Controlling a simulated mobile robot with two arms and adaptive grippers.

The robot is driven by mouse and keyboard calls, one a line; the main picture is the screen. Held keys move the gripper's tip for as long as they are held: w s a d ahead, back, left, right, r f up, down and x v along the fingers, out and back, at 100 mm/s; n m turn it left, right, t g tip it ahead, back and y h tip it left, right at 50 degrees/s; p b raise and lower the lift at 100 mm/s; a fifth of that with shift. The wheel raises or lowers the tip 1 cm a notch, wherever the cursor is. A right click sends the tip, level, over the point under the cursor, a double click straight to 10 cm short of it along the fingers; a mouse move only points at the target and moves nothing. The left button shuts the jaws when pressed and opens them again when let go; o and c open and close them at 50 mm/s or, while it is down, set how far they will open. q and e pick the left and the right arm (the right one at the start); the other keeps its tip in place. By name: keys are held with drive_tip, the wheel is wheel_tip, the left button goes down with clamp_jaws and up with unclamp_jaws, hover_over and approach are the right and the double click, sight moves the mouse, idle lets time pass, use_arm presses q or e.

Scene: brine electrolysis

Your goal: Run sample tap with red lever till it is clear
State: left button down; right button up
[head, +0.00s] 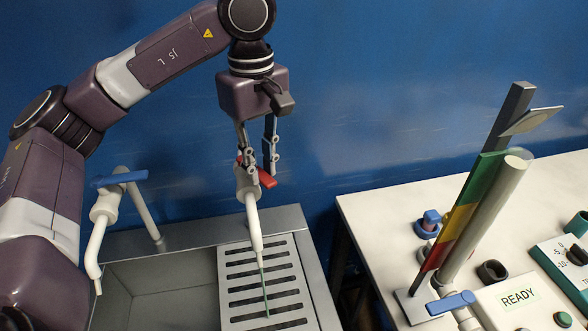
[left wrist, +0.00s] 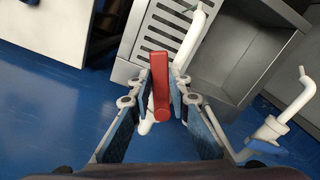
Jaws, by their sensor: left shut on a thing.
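The sample tap (head: 250,205) is white with a red lever (head: 267,179) and stands at the back edge of the sink unit. My left gripper (head: 258,158) comes down over it from above. In the left wrist view its fingers are shut on the red lever (left wrist: 160,90), one on each side. A thin green stream (head: 264,288) runs from the tap's spout down onto the slotted drain grate (head: 234,272). The spout (left wrist: 193,36) also shows in the left wrist view. My right gripper is not in view.
A second white tap (head: 104,213) with a blue lever (head: 119,179) stands left, by the open basin (head: 160,295). On the white bench (head: 380,205) at right are a tall tube (head: 485,215) beside a green-yellow-red strip and a READY panel (head: 518,297). A blue wall is behind.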

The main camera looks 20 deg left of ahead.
use_arm(q)
drive_tip(key=shift+w+d+r+n, duration=0.15)
drive_tip(key=shift+w+n, duration=0.4)
drive_tip(key=shift+n, duration=0.55)
drive_tip(key=shift+w, duration=0.1)
drive_tip(key=w+n, duration=0.1)
drive_tip(key=n, duration=0.2)
drive_tip(key=shift+w+d+n, duration=0.15)
drive_tip(key=shift+w+n, duration=0.25)
drive_tip(key=shift+p, duration=0.3)
drive_tip(key=w+n, duration=0.1)
drive_tip(key=n, duration=0.2)
drive_tip(key=shift+w+a, duration=0.2)
drive_tip(key=shift+w, duration=0.15)
drive_tip(key=shift+n, duration=0.3)
